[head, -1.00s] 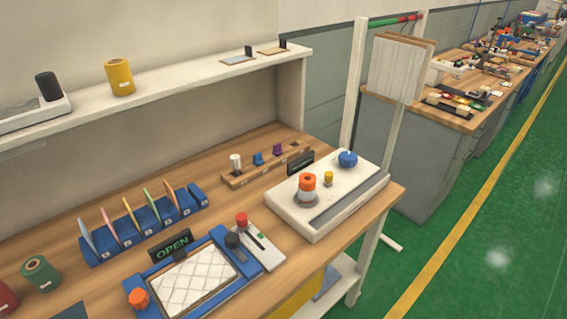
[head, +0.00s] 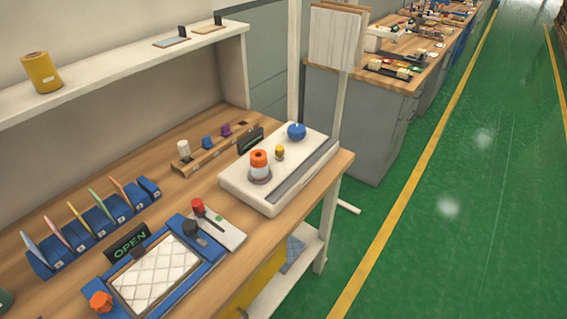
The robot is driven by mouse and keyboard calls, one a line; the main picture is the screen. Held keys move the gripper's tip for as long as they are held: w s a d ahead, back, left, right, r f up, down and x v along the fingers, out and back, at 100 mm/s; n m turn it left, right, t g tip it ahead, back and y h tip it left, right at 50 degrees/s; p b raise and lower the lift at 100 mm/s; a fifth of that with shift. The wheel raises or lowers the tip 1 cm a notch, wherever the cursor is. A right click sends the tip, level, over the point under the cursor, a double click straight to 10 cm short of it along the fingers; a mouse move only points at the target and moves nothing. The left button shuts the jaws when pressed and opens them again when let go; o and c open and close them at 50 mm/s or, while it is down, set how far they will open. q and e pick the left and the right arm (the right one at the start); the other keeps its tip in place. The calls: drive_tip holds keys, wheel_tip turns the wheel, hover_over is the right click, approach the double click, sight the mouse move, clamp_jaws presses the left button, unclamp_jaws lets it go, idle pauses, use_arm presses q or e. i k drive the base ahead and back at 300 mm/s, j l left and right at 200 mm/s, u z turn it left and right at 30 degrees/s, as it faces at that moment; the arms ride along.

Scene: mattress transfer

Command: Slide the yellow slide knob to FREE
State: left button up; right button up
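A small yellow knob (head: 280,153) stands upright on top of the white box (head: 262,199) at the right end of the wooden workbench. It sits between an orange-topped white and grey knob (head: 259,166) and a blue round knob (head: 297,131). A dark grey strip (head: 305,171) runs along the box's front right side. No FREE marking can be read. Neither of my grippers is in view.
A black OPEN sign (head: 128,243) stands behind a blue-framed white quilted pad (head: 157,275). A small panel with a red-knobbed lever (head: 198,205) lies beside it. A dark sign (head: 250,141) stands behind the box. Green floor (head: 420,230) is clear at right.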

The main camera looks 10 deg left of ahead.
sight(279, 149)
drive_tip(key=l+z, duration=0.1)
drive_tip(key=l, duration=0.9)
drive_tip(key=i+l+z, duration=0.1)
drive_tip(key=l, duration=0.9)
